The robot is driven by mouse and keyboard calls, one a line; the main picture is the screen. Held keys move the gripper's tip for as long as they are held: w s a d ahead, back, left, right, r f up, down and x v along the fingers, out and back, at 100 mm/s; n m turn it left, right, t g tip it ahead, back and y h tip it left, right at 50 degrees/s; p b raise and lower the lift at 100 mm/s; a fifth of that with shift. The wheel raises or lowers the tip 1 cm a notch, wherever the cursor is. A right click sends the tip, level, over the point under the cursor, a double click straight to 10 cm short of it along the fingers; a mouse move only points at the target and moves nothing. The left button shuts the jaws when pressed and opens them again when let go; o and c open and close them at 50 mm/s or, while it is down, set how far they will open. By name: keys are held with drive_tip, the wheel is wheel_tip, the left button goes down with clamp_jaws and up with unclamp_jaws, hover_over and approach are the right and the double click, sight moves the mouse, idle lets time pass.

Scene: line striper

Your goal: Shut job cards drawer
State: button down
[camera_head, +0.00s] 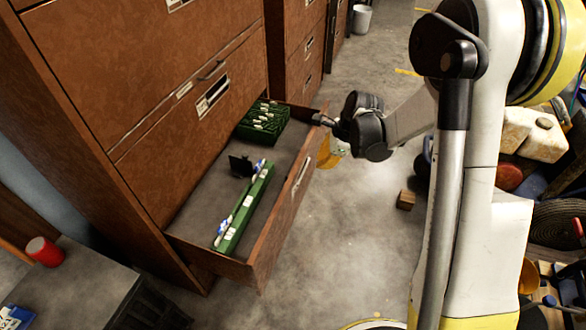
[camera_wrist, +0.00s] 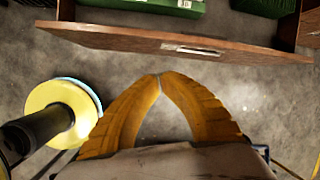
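The open drawer (camera_head: 262,255) sticks out from the brown cabinet (camera_head: 150,60) in the head view. It holds a long green card tray (camera_head: 245,210), a dark green rack (camera_head: 262,122) and a small black piece (camera_head: 240,165). In the wrist view, the drawer front (camera_wrist: 110,38) crosses the top, with its label holder or pull (camera_wrist: 192,49) near the middle. My gripper (camera_wrist: 159,76) has yellow fingers whose tips meet, with nothing between them. They appear just outside the drawer front. In the head view the gripper (camera_head: 327,155) is partly hidden by my wrist; contact cannot be told.
The concrete floor in front of the drawer is mostly clear, with a small wooden block (camera_head: 405,199). A grey surface with a red cylinder (camera_head: 44,251) stands at lower left. Clutter, including a cream jerrycan (camera_head: 543,138), fills the right side. A second cabinet (camera_head: 296,60) stands beyond.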

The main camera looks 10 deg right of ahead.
drive_tip(key=w+a+f+m+b, duration=0.1)
drive_tip(key=w+a+f+b, duration=0.1)
drive_tip(key=f, duration=0.6)
drive_tip(key=w+a+f+m+b, duration=0.2)
drive_tip(key=w+a+f+b, duration=0.1)
drive_tip(key=f, duration=0.5)
drive_tip(key=shift+a+f+g+y+b, duration=0.3)
drive_tip(key=shift+a+f+b, duration=0.1)
drive_tip(key=shift+a, duration=0.3)
drive_tip(key=shift+w+a, duration=0.1)
